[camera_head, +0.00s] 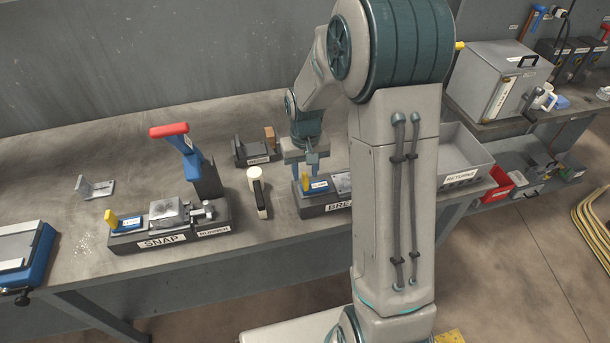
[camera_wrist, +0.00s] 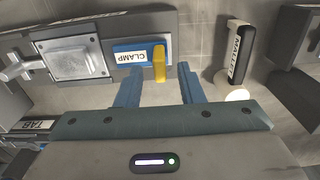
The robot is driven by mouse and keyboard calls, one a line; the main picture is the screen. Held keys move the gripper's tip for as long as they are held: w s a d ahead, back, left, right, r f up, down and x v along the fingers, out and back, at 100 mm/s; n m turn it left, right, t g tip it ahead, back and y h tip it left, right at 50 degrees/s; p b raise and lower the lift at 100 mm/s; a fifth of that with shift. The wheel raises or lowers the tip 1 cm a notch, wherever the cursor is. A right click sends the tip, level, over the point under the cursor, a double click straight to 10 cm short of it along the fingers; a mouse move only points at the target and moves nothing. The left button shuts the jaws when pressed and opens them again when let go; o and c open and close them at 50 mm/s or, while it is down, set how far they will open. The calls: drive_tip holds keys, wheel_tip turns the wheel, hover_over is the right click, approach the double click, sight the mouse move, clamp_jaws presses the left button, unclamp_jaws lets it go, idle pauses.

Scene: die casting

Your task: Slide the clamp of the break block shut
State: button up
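The break block (camera_head: 338,206) stands on the bench, partly hidden behind my arm in the head view. Its clamp (camera_head: 318,186) is a blue slide with a yellow upright handle (camera_head: 305,183). In the wrist view the clamp (camera_wrist: 130,57) lies beside a grey metal casting (camera_wrist: 75,58) on the block; I cannot tell whether they touch. My gripper (camera_head: 308,170) points down over the clamp. In the wrist view my gripper (camera_wrist: 160,72) is open, one blue finger on each side of the yellow handle (camera_wrist: 159,64), with visible gaps. I cannot tell how deep the fingers reach.
A mallet (camera_head: 258,192) lies left of the break block. Further left is the snap block (camera_head: 170,237) with its red-topped lever (camera_head: 180,142). A small dark fixture (camera_head: 252,152) stands behind. The grey returns bin (camera_head: 462,160) is right of my arm.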

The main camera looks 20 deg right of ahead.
sight(315, 181)
drive_tip(key=shift+f, duration=1.4)
